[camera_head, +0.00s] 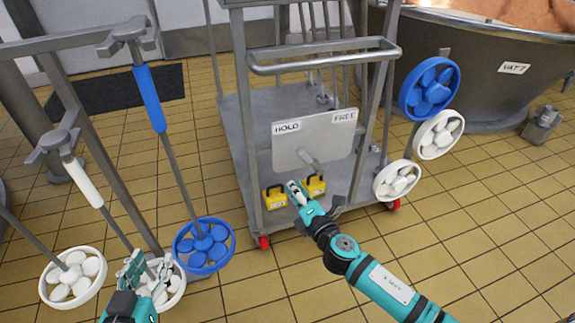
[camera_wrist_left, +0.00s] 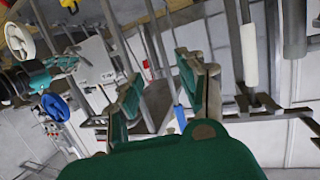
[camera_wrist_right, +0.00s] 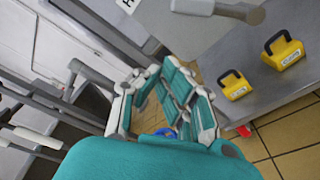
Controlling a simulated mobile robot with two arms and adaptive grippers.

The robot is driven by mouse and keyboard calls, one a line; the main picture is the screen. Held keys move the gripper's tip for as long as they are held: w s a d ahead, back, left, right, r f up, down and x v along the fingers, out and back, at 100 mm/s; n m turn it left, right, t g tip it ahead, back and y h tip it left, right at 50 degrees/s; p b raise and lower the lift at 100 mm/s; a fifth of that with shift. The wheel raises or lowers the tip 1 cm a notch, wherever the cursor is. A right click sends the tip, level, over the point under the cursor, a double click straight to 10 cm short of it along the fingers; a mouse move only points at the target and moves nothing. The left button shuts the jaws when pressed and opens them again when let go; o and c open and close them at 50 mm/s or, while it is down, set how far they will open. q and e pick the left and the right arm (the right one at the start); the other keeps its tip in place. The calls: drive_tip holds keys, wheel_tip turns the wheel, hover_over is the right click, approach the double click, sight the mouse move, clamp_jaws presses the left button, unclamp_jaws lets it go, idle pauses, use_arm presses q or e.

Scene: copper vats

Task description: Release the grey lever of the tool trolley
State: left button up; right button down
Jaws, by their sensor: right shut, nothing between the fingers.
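The tool trolley (camera_head: 240,130) stands ahead, with a grey plate (camera_head: 335,145) marked HOLD on its left and FREE on its right. The grey lever (camera_head: 307,158) sits low on the plate, its light grip tilted up-left toward HOLD. In the right wrist view the lever (camera_wrist_right: 230,10) crosses the top edge, beyond the fingers and apart from them. My right gripper (camera_head: 296,190) is shut and empty, just below the lever; its fingers also show in the right wrist view (camera_wrist_right: 172,100). My left gripper (camera_head: 150,272) is open and empty at lower left, away from the trolley; its fingers stand apart in the left wrist view (camera_wrist_left: 160,88).
Two yellow padlock-shaped blocks (camera_head: 276,197) sit on the trolley deck near my right gripper. Blue (camera_head: 430,88) and white (camera_head: 440,134) wheel-headed tools hang at the trolley's right. A rack with more such tools (camera_head: 204,246) stands left. A copper vat (camera_head: 490,70) is behind right.

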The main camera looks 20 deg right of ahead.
sight(310, 161)
drive_tip(key=w+a+b, duration=0.2)
drive_tip(key=w, duration=0.8)
use_arm(q)
wheel_tip(310, 161, up, 7)
drive_tip(key=w+d+t+h, duration=0.1)
drive_tip(key=t, duration=0.3)
drive_tip(key=shift+d+h, duration=0.15)
drive_tip(key=shift+h, duration=0.15)
use_arm(e)
drive_tip(key=d, duration=0.2)
drive_tip(key=d+r, duration=0.1)
drive_tip(key=d, duration=0.1)
drive_tip(key=shift+s, duration=0.4)
use_arm(q)
drive_tip(key=shift+f, duration=0.3)
use_arm(e)
drive_tip(key=shift+d+r+m, duration=0.3)
drive_tip(key=shift+r+m, duration=0.05)
drive_tip(key=shift+m, duration=0.05)
